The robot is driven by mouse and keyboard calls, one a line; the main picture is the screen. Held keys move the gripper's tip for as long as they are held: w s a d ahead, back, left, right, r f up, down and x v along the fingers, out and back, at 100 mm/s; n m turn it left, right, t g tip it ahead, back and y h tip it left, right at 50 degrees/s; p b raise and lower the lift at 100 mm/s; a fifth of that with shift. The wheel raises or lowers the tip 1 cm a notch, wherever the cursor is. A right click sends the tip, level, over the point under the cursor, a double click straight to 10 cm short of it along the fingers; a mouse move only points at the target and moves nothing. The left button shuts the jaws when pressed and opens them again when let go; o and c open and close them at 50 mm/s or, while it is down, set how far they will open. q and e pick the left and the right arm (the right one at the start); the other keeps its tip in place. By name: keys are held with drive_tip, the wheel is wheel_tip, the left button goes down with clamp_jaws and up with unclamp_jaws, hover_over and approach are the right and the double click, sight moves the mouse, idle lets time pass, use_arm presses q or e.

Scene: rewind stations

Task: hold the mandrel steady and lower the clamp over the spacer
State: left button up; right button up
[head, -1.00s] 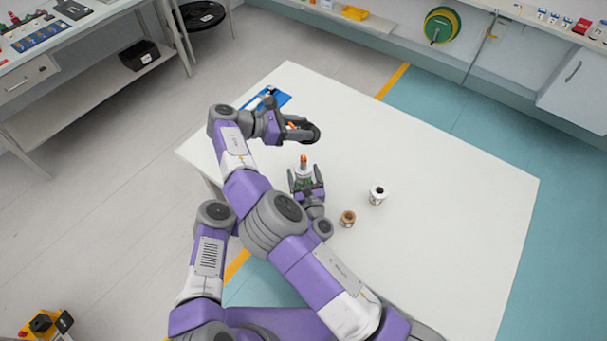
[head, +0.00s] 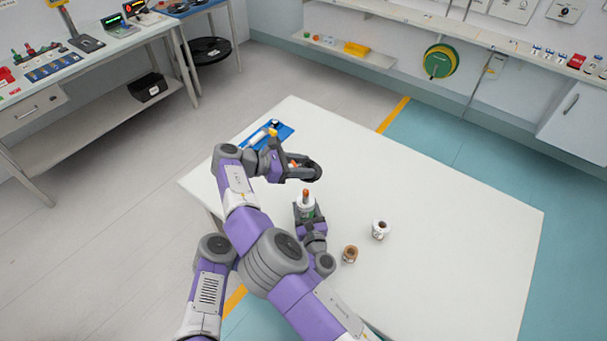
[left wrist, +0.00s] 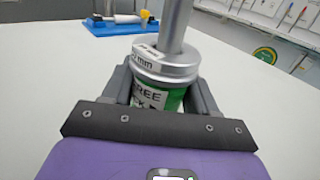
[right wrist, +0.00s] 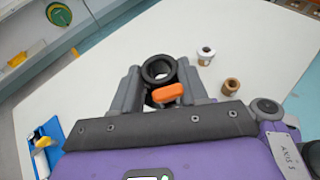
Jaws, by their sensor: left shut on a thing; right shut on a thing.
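My left gripper (head: 308,214) is shut on the green, labelled lower body (left wrist: 172,100) of the upright mandrel. The mandrel's silver post (left wrist: 177,25) rises from it, and its orange-brown tip (head: 305,194) shows in the head view. A silver ring with a "mm" label, which looks like the spacer (left wrist: 165,64), sits around the post's foot. My right gripper (head: 303,170) is shut on the clamp, a dark ring (right wrist: 159,70) with an orange lever (right wrist: 168,93). In the head view the clamp appears behind the mandrel tip, apart from it; its exact height is unclear.
A white spool (head: 381,229) and a small brown roll (head: 350,254) stand on the white table (head: 450,230), right of my left gripper. A blue tray (head: 283,133) with small items lies at the table's far left corner. The table's right side is clear.

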hover_over(300, 204)
wheel_tip(300, 204, down, 6)
idle(0.5)
drive_tip(key=shift+f, duration=0.1)
idle(1.3)
drive_tip(key=shift+a+f, duration=0.1)
drive_tip(key=shift+f, duration=3.65)
drive_tip(key=o, duration=1.2)
drive_tip(key=shift+o, duration=0.2)
wheel_tip(300, 204, up, 10)
use_arm(q)
drive_tip(key=o, duration=1.3)
